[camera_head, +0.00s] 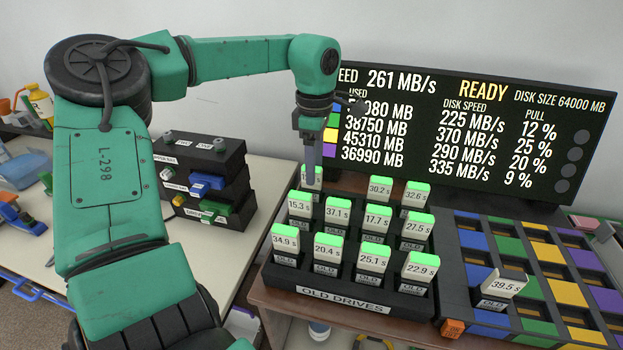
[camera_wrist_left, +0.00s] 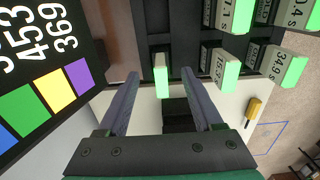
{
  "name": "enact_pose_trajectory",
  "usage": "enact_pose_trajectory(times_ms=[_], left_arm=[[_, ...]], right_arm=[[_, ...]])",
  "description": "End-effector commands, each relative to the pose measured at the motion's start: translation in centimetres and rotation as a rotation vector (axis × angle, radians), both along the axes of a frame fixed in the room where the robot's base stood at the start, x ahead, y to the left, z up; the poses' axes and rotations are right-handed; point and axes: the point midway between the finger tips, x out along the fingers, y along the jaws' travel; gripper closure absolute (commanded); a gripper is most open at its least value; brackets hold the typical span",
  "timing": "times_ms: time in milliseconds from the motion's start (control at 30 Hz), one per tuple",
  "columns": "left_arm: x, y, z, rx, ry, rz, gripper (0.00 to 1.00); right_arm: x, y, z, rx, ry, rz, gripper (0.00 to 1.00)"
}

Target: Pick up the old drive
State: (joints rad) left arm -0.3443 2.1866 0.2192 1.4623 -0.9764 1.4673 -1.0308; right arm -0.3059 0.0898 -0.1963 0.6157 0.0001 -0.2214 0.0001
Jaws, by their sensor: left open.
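Several old drives with green tops and time labels stand upright in the black OLD DRIVES rack (camera_head: 336,298) in the head view. My left gripper (camera_head: 312,168) is above the rack's back left corner, open and pointing down, and it partly covers the drive there. In the left wrist view that drive (camera_wrist_left: 161,84) shows between the two open fingertips of my left gripper (camera_wrist_left: 160,74), with a gap on each side. Its label cannot be read. My right gripper is out of view.
A dark display (camera_head: 470,125) with READY and disk figures stands behind the rack. A grid of coloured blocks (camera_head: 560,290) fills the right. A black tiered holder (camera_head: 205,180) with coloured parts stands at the left on a pale table (camera_head: 35,245).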

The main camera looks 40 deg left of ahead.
Motion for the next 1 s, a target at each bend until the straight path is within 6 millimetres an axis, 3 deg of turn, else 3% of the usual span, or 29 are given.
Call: enact_pose_trajectory(times_ms=[200, 467, 633, 667, 1000], left_arm=[[-0.3, 0.6, -4.0, -0.002, 0.004, -0.001, 0.32], [-0.2, 0.6, -4.7, -0.001, 0.000, 0.001, 0.32], [-0.2, 0.6, -4.7, -0.001, 0.000, 0.001, 0.94], [-0.2, 0.6, -4.7, -0.001, 0.000, 0.001, 1.00], [-0.2, 0.6, -4.2, 0.000, -0.001, 0.001, 1.00]], right_arm=[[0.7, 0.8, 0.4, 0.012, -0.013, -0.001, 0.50], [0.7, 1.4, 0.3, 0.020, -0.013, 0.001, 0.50], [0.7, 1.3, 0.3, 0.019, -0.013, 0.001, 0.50], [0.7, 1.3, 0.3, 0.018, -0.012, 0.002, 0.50], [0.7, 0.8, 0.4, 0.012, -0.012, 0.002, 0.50]])
